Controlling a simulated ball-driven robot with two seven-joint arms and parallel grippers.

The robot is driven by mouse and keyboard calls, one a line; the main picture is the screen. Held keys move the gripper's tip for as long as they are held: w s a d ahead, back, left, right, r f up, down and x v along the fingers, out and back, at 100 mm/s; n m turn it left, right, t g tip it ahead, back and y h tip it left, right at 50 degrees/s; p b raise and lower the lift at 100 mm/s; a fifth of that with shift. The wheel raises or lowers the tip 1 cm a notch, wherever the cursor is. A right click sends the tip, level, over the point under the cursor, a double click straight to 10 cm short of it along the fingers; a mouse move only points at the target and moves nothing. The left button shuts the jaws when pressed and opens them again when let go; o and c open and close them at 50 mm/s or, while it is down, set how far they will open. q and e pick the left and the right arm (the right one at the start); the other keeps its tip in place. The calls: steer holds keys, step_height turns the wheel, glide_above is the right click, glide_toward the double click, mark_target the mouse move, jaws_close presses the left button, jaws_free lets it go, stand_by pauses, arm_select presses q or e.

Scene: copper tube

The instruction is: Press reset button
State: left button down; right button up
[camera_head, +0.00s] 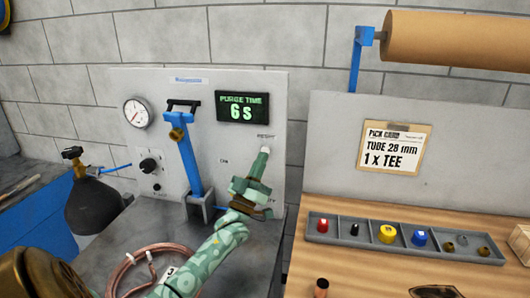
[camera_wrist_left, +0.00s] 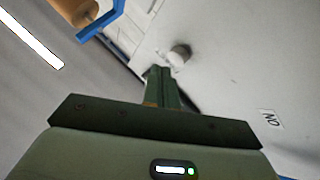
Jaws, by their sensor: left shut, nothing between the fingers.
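The grey panel (camera_head: 225,80) stands upright against the wall. In the left wrist view the shut tips (camera_wrist_left: 160,72) lie just below and left of the button. I cannot tell whether they touch it. The gripper partly hides the button in the head view. My right gripper is not in view.
The panel also carries a gauge (camera_head: 136,114), a black knob (camera_head: 149,166), a blue lever (camera_head: 185,150) and a display (camera_head: 242,107) reading "PURGE TIME 6 S". A copper coil (camera_head: 125,268) lies below. A parts tray (camera_head: 330,239) sits on the wooden bench at right.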

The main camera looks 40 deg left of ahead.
arm_select(q)
steer(key=shift+w, duration=0.1)
steer(key=shift+w+a, duration=0.25)
steer(key=shift+w, duration=0.05)
steer(key=shift+w+a+b, duration=0.25)
steer(key=shift+w+b, duration=0.15)
steer(key=shift+b, duration=0.1)
stand_by(0.8)
stand_by(0.3)
steer(key=shift+s+d+p, duration=0.5)
steer(key=shift+s+p, duration=0.25)
steer(key=shift+s, duration=0.05)
